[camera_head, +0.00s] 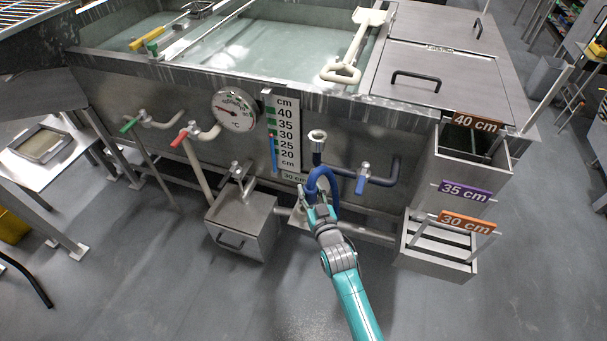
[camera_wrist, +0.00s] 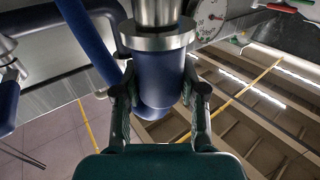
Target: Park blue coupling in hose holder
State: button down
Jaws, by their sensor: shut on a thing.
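The blue coupling (camera_wrist: 160,75) fills the middle of the wrist view, a blue body with a wide silver collar and metal end. My gripper (camera_wrist: 160,112) is shut on the blue body just beside the collar. In the head view my gripper (camera_head: 319,210) is in front of the tank wall, below an arched blue hose (camera_head: 323,174); the coupling there is mostly hidden. An upright fitting with a silver ring (camera_head: 317,135) and dark blue stem stands above the arch, apart from my gripper. I cannot tell whether it is the hose holder.
A blue-handled valve (camera_head: 362,178) and its pipe are right of the hose. The tank wall carries a round thermometer (camera_head: 235,110) and a level scale (camera_head: 285,130). A metal box (camera_head: 241,225) stands left of my gripper; an overflow box (camera_head: 470,165) stands right. Floor in front is clear.

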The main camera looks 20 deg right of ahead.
jog(key=w+r, duration=0.1)
jog(key=w, duration=0.1)
jog(key=w+r, duration=0.1)
jog(key=w, duration=0.1)
jog(key=shift+a+r, duration=0.15)
jog(key=shift+r, duration=0.05)
jog(key=shift+f, duration=2.9)
jog(key=shift+f, duration=2.75)
jog(key=c, duration=0.6)
grip_release()
jog(key=shift+s+f, duration=0.1)
jog(key=s, duration=1.2)
